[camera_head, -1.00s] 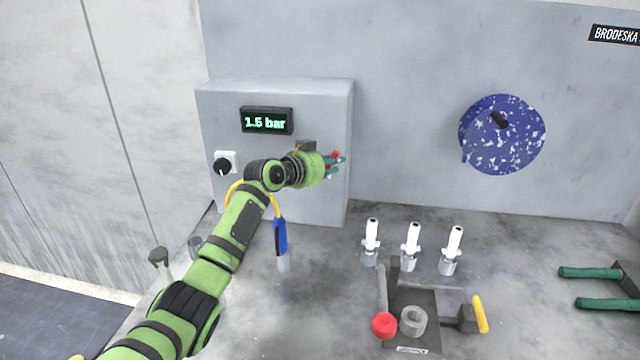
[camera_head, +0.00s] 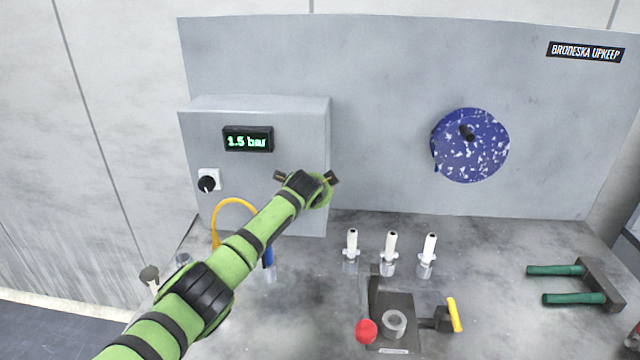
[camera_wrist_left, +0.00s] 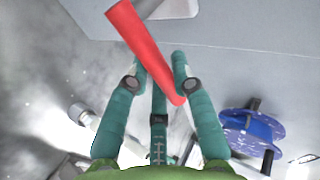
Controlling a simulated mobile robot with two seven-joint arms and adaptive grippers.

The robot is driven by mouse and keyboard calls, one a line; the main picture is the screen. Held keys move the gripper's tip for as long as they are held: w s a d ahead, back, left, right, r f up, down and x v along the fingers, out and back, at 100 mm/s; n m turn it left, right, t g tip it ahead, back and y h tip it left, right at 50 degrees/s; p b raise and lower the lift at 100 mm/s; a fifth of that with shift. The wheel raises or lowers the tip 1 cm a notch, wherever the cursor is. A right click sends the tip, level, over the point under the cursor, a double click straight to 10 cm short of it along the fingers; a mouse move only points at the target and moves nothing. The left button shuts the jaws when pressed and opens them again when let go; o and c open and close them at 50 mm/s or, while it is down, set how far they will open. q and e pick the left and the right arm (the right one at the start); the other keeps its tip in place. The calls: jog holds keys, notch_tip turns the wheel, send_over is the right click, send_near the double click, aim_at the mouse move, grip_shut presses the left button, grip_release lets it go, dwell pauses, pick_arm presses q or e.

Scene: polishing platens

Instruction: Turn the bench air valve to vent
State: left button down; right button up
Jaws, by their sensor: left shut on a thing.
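The red valve handle (camera_wrist_left: 147,50) shows as a bar in the left wrist view, lying aslant between the teal fingers of my left gripper (camera_wrist_left: 156,68). The gripper is shut on it. In the head view my wrist, in front of the grey box, hides the handle and the fingers. The grey box (camera_head: 225,110) bears a display (camera_head: 248,140) reading 1.5 bar and a black knob (camera_head: 207,184) on a white plate. Any vent marking is not visible. My right gripper is not in view.
A yellow hose (camera_head: 236,201) loops beside my forearm to a blue-handled tool (camera_head: 269,256). Several white-topped fittings, including one (camera_head: 390,247), stand on the bench right of my wrist. A speckled blue disc (camera_head: 470,145) is on the back panel. Green-handled pliers (camera_head: 555,270) lie far right.

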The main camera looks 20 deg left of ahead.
pick_arm(q)
jog(key=shift+f+m+y, duration=0.45)
jog(key=shift+m+y, duration=0.15)
dwell(0.3)
jog(key=c, duration=1)
grip_release()
jog(key=shift+f, duration=0.1)
jog(key=v, duration=1.2)
jog(key=shift+w, duration=0.1)
